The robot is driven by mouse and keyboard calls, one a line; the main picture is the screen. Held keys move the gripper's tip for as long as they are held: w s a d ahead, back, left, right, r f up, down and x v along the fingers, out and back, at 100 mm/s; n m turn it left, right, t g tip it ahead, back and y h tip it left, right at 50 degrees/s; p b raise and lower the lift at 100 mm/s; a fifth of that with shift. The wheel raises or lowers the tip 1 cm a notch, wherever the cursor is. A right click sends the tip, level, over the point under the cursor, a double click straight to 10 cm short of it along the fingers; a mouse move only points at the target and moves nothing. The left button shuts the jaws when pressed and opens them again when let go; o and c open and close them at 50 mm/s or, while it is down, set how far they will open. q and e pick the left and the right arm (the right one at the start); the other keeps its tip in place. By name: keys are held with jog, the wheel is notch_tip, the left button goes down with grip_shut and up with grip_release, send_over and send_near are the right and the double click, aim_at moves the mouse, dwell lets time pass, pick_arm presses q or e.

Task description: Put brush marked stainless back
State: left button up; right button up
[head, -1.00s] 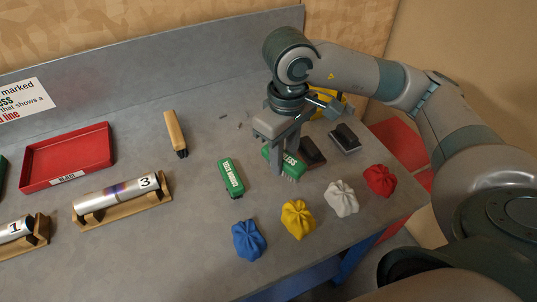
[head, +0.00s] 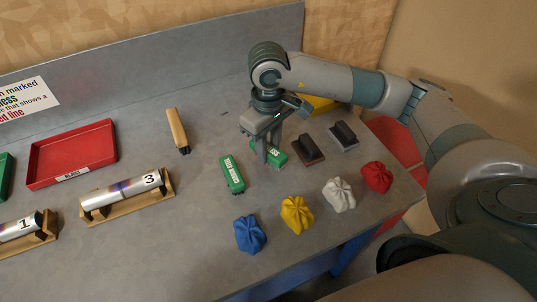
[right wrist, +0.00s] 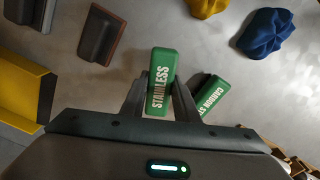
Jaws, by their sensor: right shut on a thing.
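The green brush marked STAINLESS (right wrist: 160,85) is between the fingers of my right gripper (right wrist: 158,100), which is shut on it. In the head view the brush (head: 279,155) shows partly behind the fingers of the right gripper (head: 266,155), low over the bench; I cannot tell whether it touches the top. A second green brush marked CARBON STEEL (head: 231,174) lies just to its left in the head view. It also shows in the right wrist view (right wrist: 209,96), partly hidden by a finger. My left gripper is not in view.
Brown (head: 307,150) and grey (head: 343,136) blocks lie to the right. Blue (head: 250,234), yellow (head: 297,214), white (head: 338,194) and red (head: 377,177) cloths line the front. A wooden-handled brush (head: 178,130), red tray (head: 72,153) and tube marked 3 (head: 122,191) are left.

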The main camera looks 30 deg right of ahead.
aim_at(269, 157)
notch_tip(269, 157, down, 3)
jog(key=shift+r+p, duration=0.2)
jog(key=shift+p, duration=0.45)
jog(key=shift+f, duration=0.25)
jog(key=shift+f, duration=0.1)
jog(key=o, duration=1)
